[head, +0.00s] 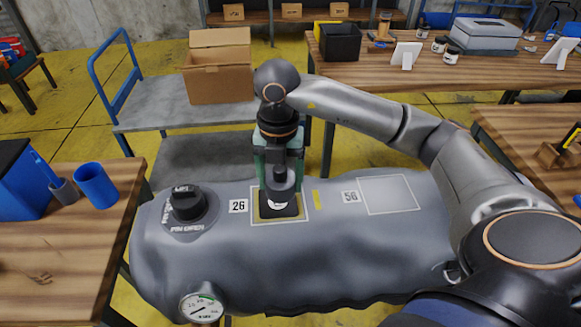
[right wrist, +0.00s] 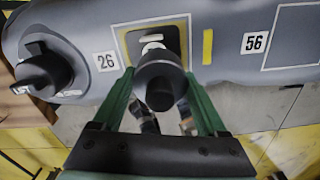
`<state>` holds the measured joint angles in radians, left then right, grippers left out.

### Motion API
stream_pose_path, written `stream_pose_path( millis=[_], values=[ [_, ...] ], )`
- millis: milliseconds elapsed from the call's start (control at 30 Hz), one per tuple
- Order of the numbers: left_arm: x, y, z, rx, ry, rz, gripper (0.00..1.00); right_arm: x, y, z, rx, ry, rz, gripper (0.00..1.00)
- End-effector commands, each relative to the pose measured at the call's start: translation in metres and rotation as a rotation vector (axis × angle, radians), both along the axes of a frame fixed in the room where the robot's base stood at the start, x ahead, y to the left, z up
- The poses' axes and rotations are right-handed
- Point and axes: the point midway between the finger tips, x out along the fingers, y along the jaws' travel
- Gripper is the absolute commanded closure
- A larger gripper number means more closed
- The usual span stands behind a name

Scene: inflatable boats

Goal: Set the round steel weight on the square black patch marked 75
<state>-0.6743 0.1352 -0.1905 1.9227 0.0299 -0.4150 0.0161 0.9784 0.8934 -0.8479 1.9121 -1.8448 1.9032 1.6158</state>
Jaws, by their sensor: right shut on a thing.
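The round steel weight (head: 283,186) is a dark grey cylinder held between the green fingers of my right gripper (head: 280,172). It also shows between the fingers in the right wrist view (right wrist: 160,82). The weight is over a square black patch (head: 265,209) with a yellowish border inside a white outline, on the grey inflatable tube. Whether it touches the patch I cannot tell. A white mark shows on the patch beside the weight. The labels beside the squares look like 26 (head: 238,206) and 56 (head: 350,197); I see no 75. My left gripper is not in view.
A black valve (head: 187,203) stands left of the patch, and a pressure gauge (head: 202,308) is on the tube's near side. A grey square (head: 390,194) lies to the right. Behind is a cart (head: 165,107) with a cardboard box (head: 217,78). A blue cup (head: 97,186) stands at left.

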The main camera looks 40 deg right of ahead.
Motion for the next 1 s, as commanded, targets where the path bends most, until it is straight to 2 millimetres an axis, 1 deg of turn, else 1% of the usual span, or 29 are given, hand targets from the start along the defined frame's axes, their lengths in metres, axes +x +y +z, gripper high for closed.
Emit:
stream_pose_path(
  millis=[67,133,300,367,633,767,800,933,1000],
  values=[
    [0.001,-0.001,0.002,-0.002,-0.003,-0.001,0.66,0.003,0.002,-0.002,0.001,-0.004,0.000,1.00],
    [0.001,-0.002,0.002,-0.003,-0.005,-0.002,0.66,0.006,0.006,-0.008,0.002,-0.002,0.000,1.00],
    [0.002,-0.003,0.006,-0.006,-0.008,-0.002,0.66,0.005,0.005,-0.031,-0.001,-0.001,0.000,1.00],
    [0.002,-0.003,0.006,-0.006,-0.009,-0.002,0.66,0.006,0.005,-0.036,0.001,-0.004,0.000,1.00],
    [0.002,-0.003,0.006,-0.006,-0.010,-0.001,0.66,0.006,0.005,-0.038,0.001,-0.005,0.001,1.00],
    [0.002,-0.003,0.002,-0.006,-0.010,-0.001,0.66,0.006,0.005,-0.041,0.001,-0.005,0.000,1.00],
    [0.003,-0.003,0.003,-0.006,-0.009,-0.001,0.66,0.005,0.005,-0.042,-0.001,0.001,0.001,0.20],
    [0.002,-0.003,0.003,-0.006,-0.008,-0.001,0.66,0.005,0.005,-0.042,-0.001,0.001,0.001,0.06],
    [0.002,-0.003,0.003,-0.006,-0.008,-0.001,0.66,0.005,0.005,-0.042,-0.001,0.001,0.001,0.00]
  ],
)
